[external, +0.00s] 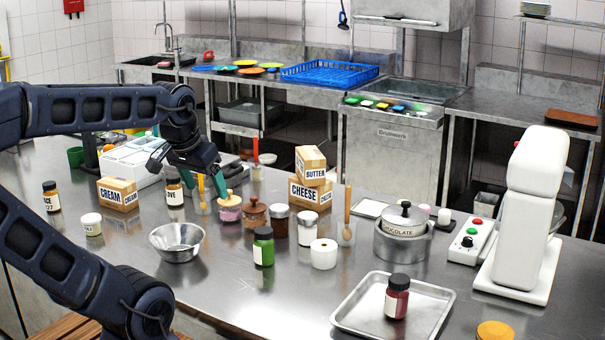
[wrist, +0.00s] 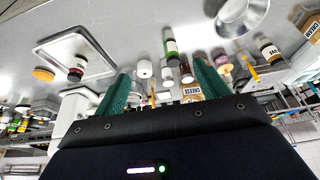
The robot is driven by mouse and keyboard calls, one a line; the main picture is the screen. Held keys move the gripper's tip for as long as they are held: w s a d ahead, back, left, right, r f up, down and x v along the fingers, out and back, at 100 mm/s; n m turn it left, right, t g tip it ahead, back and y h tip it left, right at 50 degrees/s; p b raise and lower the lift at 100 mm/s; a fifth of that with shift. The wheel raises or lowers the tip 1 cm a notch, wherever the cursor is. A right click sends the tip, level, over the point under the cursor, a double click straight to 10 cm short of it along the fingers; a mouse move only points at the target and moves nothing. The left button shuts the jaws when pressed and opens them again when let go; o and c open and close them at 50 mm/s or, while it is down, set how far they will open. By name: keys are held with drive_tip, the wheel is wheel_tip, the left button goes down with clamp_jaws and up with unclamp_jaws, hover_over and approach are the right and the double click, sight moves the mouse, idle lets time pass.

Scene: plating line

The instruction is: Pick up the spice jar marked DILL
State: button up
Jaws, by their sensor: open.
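No label in view can be read as DILL. A jar with green contents and a black lid (external: 264,250) stands upright mid-counter, its label turned partly away; it also shows in the wrist view (wrist: 170,47), its text too small to read. A jar ending in "OVE" (external: 174,194) stands below my gripper, and one ending in "ACE" (external: 51,198) at the left. A dark red jar (external: 397,300) stands on a tray, its label unreadable. My gripper (external: 188,174) is open above the counter, with nothing seen held between its green fingers, which also show in the wrist view (wrist: 161,72).
A steel bowl (external: 176,251), a white roll (external: 323,258) and other lidded jars stand near the green jar. CREAM (external: 119,198) and CHEESE (external: 309,193) boxes flank my gripper. The metal tray (external: 433,314) is at front right. Bare counter lies in front of the green jar.

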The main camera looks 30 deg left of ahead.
drive_tip(key=shift+o, duration=0.5)
drive_tip(key=shift+w, duration=0.1)
drive_tip(key=m+g, duration=0.5)
drive_tip(key=m, duration=1)
hover_over(265, 243)
drive_tip(key=w, duration=0.2)
drive_tip(key=f, duration=1.4)
drive_tip(key=shift+s+a+f, duration=0.2)
drive_tip(key=shift+s+f, duration=0.05)
drive_tip(key=shift+f, duration=0.1)
drive_tip(key=shift+w+f, duration=0.2)
drive_tip(key=shift+f, duration=0.3)
wheel_tip(265, 243, down, 5)
drive_tip(key=shift+f, duration=0.15)
drive_tip(key=f, duration=0.2)
drive_tip(key=a+f, duration=0.1)
drive_tip(key=shift+f, duration=1.05)
